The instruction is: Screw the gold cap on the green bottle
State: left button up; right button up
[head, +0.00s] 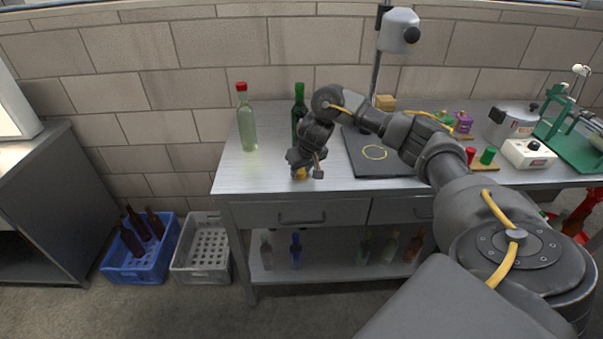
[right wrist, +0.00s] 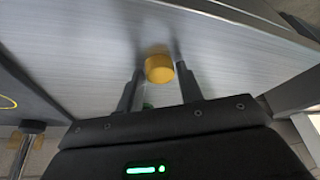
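The green bottle (head: 299,102) stands upright toward the back of the metal bench. Its neck shows and no gold cap is visible on it; its lower part is hidden behind my right arm. The gold cap (head: 300,174) is low at my right gripper (head: 306,173), near the bench's front edge. In the right wrist view, the gold cap (right wrist: 159,69) sits between the two fingers of the right gripper (right wrist: 158,66). A narrow gap shows on each side, so the fingers look open around it. My left gripper is not in view.
A pale bottle with a red cap (head: 247,124) stands left of the green bottle. A dark mat (head: 370,168) with a yellow ring lies to the right. Red and green caps, a white box (head: 528,154) and a pot stand farther right. The bench's front left is clear.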

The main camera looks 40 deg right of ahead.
aim_at(300, 173)
jog(key=c, duration=0.5)
jog(key=shift+c, duration=0.2)
jog(key=shift+r, duration=0.1)
jog(key=shift+r, duration=0.2)
jog(key=r+p, duration=0.1)
jog(key=r, duration=0.2)
jog(key=r+p, duration=0.1)
jog(key=shift+a+r+p, duration=0.15)
jog(key=shift+a+p, duration=0.15)
jog(key=shift+a, duration=0.1)
jog(key=s+a+r+p, duration=0.3)
jog(key=a+r, duration=0.5)
jog(key=a, duration=0.4)
jog(key=shift+s+a+p, duration=0.35)
jog(key=shift+a+p, duration=0.05)
jog(key=shift+p, duration=0.3)
